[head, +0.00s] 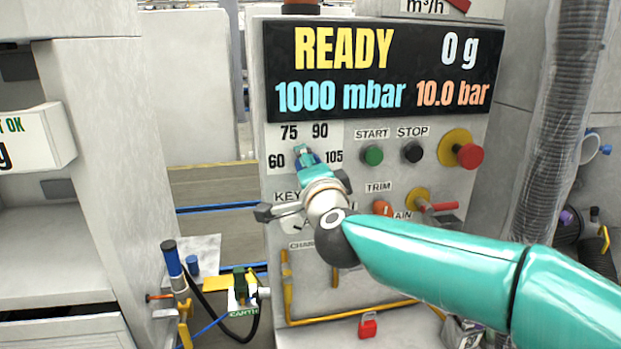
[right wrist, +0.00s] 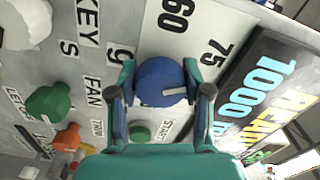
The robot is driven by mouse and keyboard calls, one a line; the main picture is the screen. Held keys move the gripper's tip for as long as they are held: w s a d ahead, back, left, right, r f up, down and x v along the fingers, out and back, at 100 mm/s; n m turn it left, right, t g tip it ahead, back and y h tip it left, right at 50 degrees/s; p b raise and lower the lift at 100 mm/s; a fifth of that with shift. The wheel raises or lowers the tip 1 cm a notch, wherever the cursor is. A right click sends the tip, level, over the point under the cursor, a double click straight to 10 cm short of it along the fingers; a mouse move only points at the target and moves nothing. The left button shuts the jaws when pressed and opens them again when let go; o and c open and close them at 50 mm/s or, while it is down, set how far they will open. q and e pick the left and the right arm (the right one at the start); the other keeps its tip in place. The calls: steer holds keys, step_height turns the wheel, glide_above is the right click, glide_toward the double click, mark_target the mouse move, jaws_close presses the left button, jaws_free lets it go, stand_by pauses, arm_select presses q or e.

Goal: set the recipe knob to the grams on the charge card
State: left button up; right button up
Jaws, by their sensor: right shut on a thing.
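The blue round recipe knob (right wrist: 160,80) with a white pointer mark sits between the fingertips of my right gripper (right wrist: 160,93) in the right wrist view. My right gripper is shut on it. The white mark points to the right in that view, toward one fingertip, beyond the 75. The scale reads 60, 75, 90 and 105 in the head view, where my right gripper (head: 309,155) largely covers the knob. Exactly which number the mark meets, I cannot tell. No readable grams value shows on a charge card. My left gripper is out of view.
The display (head: 385,68) reads READY, 0 g, 1000 mbar and 10.0 bar. The green start button (head: 372,155), black stop button (head: 412,151) and red emergency button (head: 469,155) are right of the knob. A white sign (head: 32,140) at the left edge is cut off.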

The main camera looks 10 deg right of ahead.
steer(key=m+b, duration=0.1)
steer(key=m, duration=0.1)
steer(key=m+b, duration=0.1)
steer(key=m, duration=0.1)
steer(key=m+b, duration=0.1)
steer(key=m, duration=0.1)
steer(key=shift+f+m, duration=0.25)
steer(key=shift+m, duration=0.05)
steer(key=m+b, duration=0.2)
steer(key=m, duration=0.2)
steer(key=shift+m+b, duration=0.3)
steer(key=shift+m, duration=0.1)
steer(key=o, duration=1.2)
steer(key=shift+d, duration=0.1)
steer(key=shift+c, duration=0.2)
steer(key=shift+r, duration=0.25)
steer(key=shift+s, duration=0.5)
steer(key=s, duration=1.1)
